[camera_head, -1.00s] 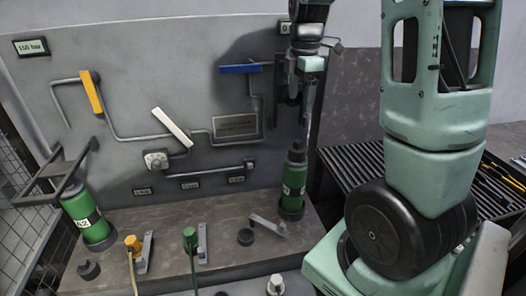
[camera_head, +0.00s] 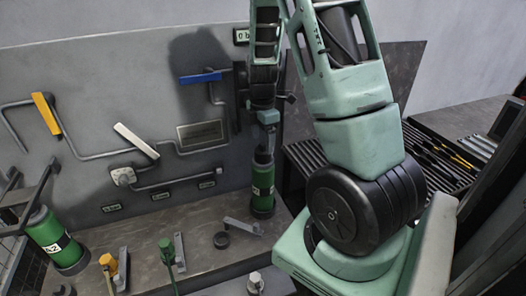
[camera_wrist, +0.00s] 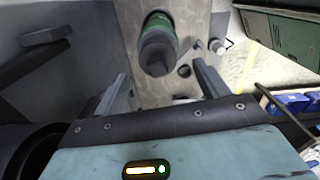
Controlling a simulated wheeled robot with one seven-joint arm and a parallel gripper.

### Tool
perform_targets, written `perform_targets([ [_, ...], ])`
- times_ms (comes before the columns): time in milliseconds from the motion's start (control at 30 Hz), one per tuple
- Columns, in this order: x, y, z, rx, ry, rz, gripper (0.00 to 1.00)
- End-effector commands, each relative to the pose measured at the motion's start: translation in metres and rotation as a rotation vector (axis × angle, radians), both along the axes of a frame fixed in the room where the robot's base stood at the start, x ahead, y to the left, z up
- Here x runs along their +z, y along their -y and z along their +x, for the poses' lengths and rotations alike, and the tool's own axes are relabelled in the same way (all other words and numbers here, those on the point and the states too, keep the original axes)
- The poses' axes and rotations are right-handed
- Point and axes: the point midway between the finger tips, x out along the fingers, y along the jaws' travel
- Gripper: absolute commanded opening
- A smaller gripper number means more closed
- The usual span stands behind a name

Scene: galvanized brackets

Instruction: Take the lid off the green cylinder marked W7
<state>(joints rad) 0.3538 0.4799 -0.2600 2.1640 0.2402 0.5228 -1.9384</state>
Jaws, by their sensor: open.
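A green cylinder (camera_head: 262,190) with a dark grey lid (camera_head: 263,157) stands upright at the right end of the bench. Its white label is too small to read. A second green cylinder (camera_head: 53,243) leans in the view at the far left, with a label that looks like A2 or N2. My gripper (camera_head: 265,143) is above the right cylinder's lid, its fingers hard to make out there. In the wrist view my open gripper (camera_wrist: 161,77) has its fingers apart, and the lid (camera_wrist: 158,52) of a green cylinder (camera_wrist: 159,20) shows between and beyond them.
Several hoses and valve levers, yellow (camera_head: 107,263) and green (camera_head: 166,247), stand on the bench's front. A short black knob (camera_head: 221,240) and a grey lever (camera_head: 243,226) lie near the right cylinder. The panel with pipes and a blue handle (camera_head: 200,77) rises behind.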

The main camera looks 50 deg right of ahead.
Motion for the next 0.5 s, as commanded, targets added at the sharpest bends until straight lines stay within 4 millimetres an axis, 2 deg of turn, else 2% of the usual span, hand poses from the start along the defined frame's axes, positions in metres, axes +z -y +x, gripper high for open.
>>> perform_targets([
  [333,-0.038,0.001,0.001,-0.001,-0.004,0.003,0.73],
  [500,-0.048,0.001,0.001,0.0,-0.003,0.001,0.73],
])
